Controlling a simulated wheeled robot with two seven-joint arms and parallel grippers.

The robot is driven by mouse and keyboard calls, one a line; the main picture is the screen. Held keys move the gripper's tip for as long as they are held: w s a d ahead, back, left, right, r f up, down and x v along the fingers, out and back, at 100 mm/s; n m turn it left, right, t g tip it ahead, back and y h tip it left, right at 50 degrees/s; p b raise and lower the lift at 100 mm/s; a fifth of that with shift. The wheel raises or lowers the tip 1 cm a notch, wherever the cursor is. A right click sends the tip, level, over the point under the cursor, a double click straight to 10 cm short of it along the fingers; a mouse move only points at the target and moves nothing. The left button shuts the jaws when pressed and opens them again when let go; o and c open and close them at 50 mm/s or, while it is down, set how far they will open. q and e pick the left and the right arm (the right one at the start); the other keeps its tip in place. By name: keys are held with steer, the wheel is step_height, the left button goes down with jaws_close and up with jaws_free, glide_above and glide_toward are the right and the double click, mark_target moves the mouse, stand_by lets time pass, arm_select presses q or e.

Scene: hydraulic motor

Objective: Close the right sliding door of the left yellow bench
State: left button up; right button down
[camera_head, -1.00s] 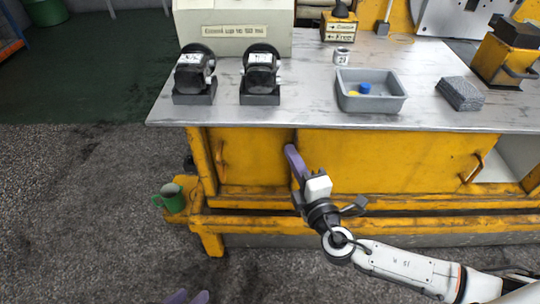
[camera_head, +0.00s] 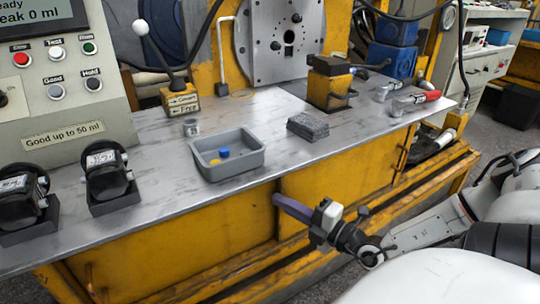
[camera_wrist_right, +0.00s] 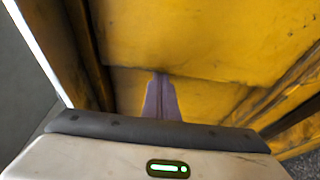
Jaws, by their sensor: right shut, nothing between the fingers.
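The yellow bench has a left sliding door (camera_head: 180,252) and a right sliding door (camera_head: 340,175) under its metal top (camera_head: 360,128). The right door's handle (camera_head: 404,150) is near the bench's right end, and no open gap shows beside it in the head view. My right gripper (camera_head: 281,200) is shut and empty, its purple fingers at the right door's left edge. In the right wrist view the closed fingers (camera_wrist_right: 161,98) point at the yellow front; whether they touch it I cannot tell. My left gripper is out of view.
On the bench top are a grey bin (camera_head: 228,157) with small blue and yellow pieces, a grey block stack (camera_head: 308,127), a small cup (camera_head: 190,127) and two black devices (camera_head: 110,175). A control box (camera_head: 60,90) stands at left. Floor shows at right.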

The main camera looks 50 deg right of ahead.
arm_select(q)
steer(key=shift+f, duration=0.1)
arm_select(e)
steer(key=shift+d, duration=0.4)
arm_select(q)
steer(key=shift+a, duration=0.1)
arm_select(e)
steer(key=shift+d, duration=0.1)
